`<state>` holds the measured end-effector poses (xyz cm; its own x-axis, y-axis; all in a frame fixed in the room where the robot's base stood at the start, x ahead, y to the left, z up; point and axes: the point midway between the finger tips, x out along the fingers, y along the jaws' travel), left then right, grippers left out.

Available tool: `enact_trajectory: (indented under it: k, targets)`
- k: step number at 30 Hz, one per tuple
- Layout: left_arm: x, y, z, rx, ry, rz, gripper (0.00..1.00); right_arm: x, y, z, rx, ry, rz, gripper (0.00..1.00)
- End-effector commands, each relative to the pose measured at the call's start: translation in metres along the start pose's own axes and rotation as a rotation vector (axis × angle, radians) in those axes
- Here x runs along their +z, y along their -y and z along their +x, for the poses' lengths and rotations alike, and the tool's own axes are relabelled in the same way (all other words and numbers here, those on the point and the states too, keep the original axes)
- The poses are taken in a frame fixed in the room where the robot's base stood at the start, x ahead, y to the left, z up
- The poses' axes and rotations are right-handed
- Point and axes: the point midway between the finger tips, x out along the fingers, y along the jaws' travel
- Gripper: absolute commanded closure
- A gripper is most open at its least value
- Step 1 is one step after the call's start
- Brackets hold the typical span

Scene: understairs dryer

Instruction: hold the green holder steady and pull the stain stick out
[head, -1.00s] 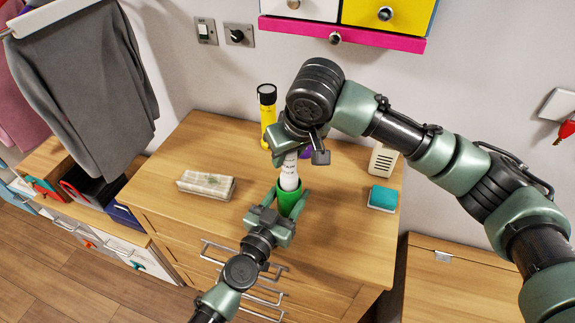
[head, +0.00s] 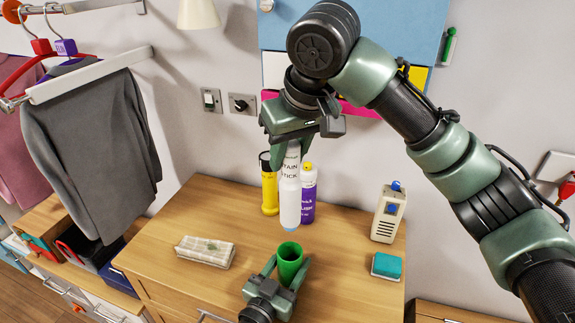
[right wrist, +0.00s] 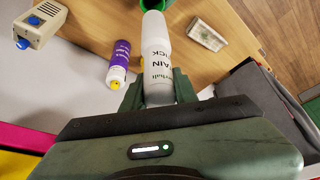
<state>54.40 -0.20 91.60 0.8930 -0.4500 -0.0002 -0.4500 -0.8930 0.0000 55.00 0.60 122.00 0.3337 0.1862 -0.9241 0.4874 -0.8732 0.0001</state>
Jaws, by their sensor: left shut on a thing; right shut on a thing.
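The white stain stick (head: 289,196) hangs upright in my right gripper (head: 290,146), which is shut on its upper part. In the head view its lower end is above the green holder (head: 290,262), with a small gap between them. The holder stands upright on the wooden top, its mouth open and empty. My left gripper (head: 277,278) is shut around the holder low down. In the right wrist view the stain stick (right wrist: 157,58) lies between the fingers of my right gripper (right wrist: 160,92), and part of the green holder (right wrist: 155,4) shows at the top edge.
A yellow bottle (head: 269,188) and a purple-and-white bottle (head: 308,195) stand behind the stick. A beige box with a blue knob (head: 388,214) and a teal sponge (head: 386,265) are at right. A folded cloth (head: 205,251) lies at left.

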Motion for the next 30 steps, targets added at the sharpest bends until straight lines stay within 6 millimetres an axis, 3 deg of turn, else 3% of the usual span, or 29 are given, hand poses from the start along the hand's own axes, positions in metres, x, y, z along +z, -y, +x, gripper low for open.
enact_trajectory:
  k: [5,6,8,20,23,30]
  targets:
    - [0.0,0.0,0.0,0.0,0.001,0.0,0.86,0.0,0.0,0.0,0.0,-0.001,0.0,1.0]
    - [0.0,0.0,0.0,0.0,0.001,0.0,0.39,0.0,0.0,0.0,0.0,-0.001,0.0,1.0]
    - [0.0,0.0,0.0,0.0,0.001,0.0,0.22,0.0,0.0,0.0,0.0,-0.001,0.0,1.0]
    - [0.001,0.0,-0.005,0.0,0.001,0.001,0.22,0.0,0.0,0.0,0.0,-0.001,0.0,1.0]
    - [0.002,0.0,-0.017,0.0,0.003,0.002,0.22,0.0,0.0,0.0,0.0,-0.001,0.0,1.0]
    - [0.002,0.0,-0.068,0.003,0.004,0.003,0.22,0.0,0.0,0.0,0.0,-0.001,0.0,1.0]
